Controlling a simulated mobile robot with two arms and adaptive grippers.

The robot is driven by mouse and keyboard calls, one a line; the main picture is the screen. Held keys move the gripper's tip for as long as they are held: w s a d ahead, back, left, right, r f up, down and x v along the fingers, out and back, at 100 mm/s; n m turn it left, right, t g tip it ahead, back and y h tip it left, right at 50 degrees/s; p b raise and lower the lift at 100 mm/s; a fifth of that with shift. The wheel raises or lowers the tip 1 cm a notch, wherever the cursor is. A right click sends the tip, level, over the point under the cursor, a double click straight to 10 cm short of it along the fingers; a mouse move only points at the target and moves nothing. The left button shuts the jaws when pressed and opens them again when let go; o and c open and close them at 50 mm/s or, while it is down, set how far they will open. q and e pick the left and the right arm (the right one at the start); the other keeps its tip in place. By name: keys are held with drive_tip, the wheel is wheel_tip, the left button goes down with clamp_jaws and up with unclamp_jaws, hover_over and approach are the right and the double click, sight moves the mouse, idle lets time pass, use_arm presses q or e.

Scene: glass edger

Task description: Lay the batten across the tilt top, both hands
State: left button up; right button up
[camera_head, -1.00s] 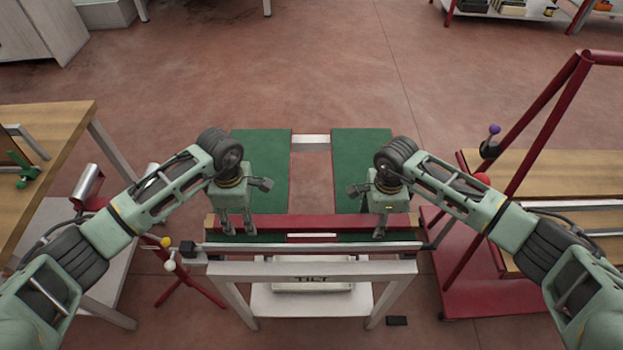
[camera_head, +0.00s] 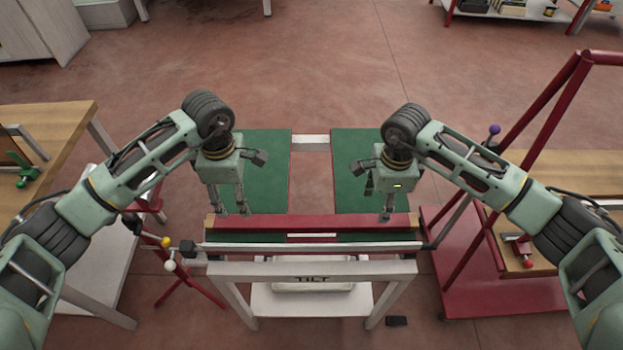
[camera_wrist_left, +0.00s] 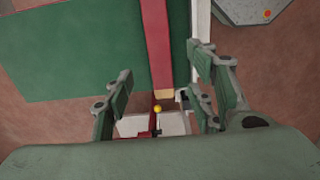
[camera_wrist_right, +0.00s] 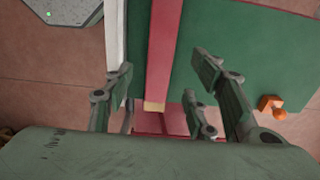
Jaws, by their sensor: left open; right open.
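The batten (camera_head: 311,222), a long red bar with pale wooden ends, lies across the near part of the green tilt top (camera_head: 262,170), spanning both green panels. In the head view my left gripper (camera_head: 233,212) is above the batten's left end, and my right gripper (camera_head: 387,214) is above its right end. Both are open. In the left wrist view the batten (camera_wrist_left: 157,50) runs between the open fingers with its pale end showing. In the right wrist view the batten (camera_wrist_right: 163,50) likewise lies between the spread fingers. Neither gripper appears to hold it.
The white frame marked TILT (camera_head: 311,268) stands at the near side. A lever with a yellow knob (camera_head: 166,242) is at its left. A wooden bench (camera_head: 60,135) stands left, and a red trolley (camera_head: 480,285) with upright tubes stands right. Open floor lies beyond.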

wheel_tip(320, 180, up, 4)
drive_tip(key=shift+f, duration=0.1)
idle(0.6)
